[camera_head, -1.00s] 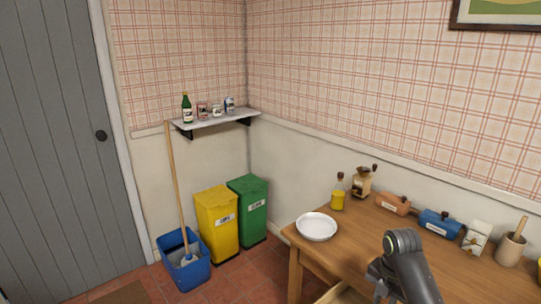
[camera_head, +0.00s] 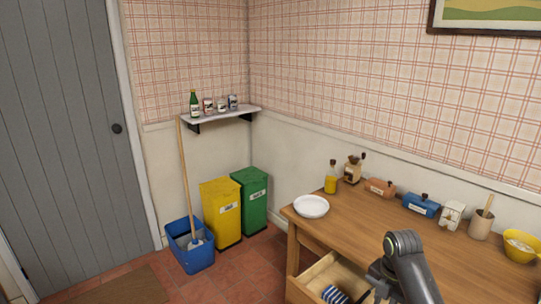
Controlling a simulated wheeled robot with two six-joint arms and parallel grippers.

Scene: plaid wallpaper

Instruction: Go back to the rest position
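One of my arms (camera_head: 410,268) shows at the lower right, in front of the wooden table (camera_head: 400,222). Its dark wrist part is over the open drawer (camera_head: 318,277) and its fingertips are not clearly visible. Which of my arms it is, I cannot tell for sure. No open or shut fingers can be made out. The other arm is out of view.
A white plate (camera_head: 311,206) lies at the table's left corner. An oil bottle (camera_head: 331,178), a blue box (camera_head: 421,205) and a yellow bowl (camera_head: 520,247) stand along the back. A striped cloth (camera_head: 335,294) lies in the drawer.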

